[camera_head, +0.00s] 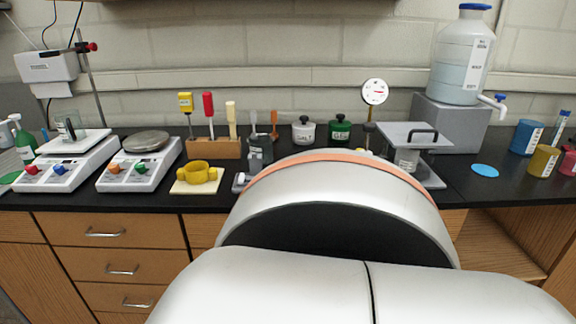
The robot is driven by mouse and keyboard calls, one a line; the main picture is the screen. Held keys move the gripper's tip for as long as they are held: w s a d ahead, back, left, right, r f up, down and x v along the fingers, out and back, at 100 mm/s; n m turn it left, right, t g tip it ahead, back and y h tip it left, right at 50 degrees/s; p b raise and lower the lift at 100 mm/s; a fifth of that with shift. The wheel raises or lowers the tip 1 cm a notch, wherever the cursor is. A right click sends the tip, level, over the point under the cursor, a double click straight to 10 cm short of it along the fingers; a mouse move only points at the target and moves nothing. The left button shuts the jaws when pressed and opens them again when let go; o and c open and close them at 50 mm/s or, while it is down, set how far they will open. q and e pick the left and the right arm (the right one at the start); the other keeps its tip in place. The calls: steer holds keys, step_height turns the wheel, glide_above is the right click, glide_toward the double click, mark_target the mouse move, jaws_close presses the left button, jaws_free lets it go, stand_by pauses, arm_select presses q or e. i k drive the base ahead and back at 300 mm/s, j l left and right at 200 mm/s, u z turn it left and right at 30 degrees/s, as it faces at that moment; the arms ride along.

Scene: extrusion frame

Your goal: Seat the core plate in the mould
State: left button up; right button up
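I cannot identify the core plate or the mould with certainty. A yellow ring with two side lugs (201,174) sits on a cream square plate (184,187) near the bench's front edge, left of centre. To the right of my large white body part, a grey flat plate with a black handle (392,132) sits raised above a grey base (431,177), with a pale cup (407,160) beneath it. Much of the centre bench is hidden by my own white body part with an orange band. Neither gripper is in view.
A wooden rack (214,148) holds tools. Two lidded pots (303,131) and a dial gauge (375,92) stand behind. A large carboy (462,60) rests on a grey block (447,123). Coloured cups (543,161) stand at right.

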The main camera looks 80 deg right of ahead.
mark_target(196, 173)
steer(key=z, duration=2.7)
